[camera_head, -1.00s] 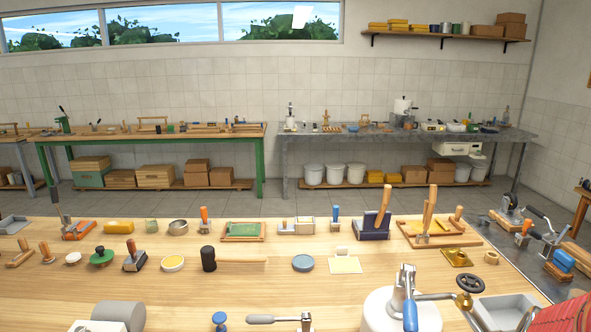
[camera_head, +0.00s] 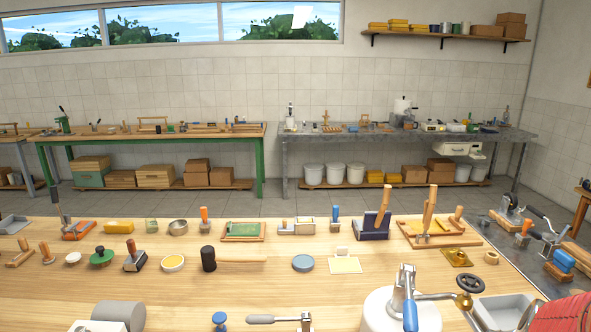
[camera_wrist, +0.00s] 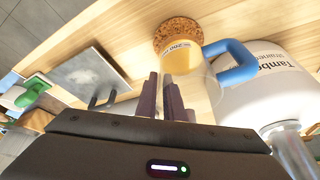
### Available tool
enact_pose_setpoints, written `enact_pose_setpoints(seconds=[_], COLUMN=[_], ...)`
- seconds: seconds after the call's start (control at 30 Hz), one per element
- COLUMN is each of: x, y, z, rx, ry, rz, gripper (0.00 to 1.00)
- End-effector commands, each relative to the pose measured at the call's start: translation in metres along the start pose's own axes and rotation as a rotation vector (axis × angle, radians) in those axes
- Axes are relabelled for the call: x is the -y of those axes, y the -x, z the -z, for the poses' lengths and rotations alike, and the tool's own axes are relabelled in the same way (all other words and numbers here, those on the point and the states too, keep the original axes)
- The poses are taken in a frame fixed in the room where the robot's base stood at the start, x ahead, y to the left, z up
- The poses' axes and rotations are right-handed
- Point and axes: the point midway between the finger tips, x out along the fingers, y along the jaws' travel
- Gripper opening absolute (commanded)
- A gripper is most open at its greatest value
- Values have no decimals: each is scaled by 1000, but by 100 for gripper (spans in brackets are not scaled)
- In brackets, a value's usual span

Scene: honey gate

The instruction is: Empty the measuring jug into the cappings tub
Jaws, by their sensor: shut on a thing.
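The measuring jug (camera_wrist: 205,83) shows in the wrist view as a clear vessel with a blue handle (camera_wrist: 236,64), a small label and amber contents at its far end. My gripper (camera_wrist: 165,82) has its two dark fingers close together at the jug's near side, shut on it; the exact grip spot is partly hidden. A round cork piece (camera_wrist: 178,32) is at the jug's amber end; I cannot tell whether they touch. In the head view neither jug nor gripper is visible. A grey open tub (camera_head: 503,312) sits at the lower right; I cannot tell if it is the cappings tub.
A white lettered drum (camera_wrist: 262,98) stands right beside the jug; a white drum with a metal tap also shows in the head view (camera_head: 385,315). Small tools line the wooden bench (camera_head: 250,285). A black handwheel (camera_head: 470,283) is near the grey tub. The bench's middle is fairly clear.

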Motion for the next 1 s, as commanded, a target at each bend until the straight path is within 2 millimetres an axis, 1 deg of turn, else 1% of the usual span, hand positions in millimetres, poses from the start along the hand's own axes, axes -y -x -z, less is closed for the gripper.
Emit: enact_pose_setpoints(seconds=[0.47,1.0], x=[0,1], y=[2,23], z=[1,11], rx=[-1,-4], ry=[0,0], rz=[0,0], gripper=[0,0])
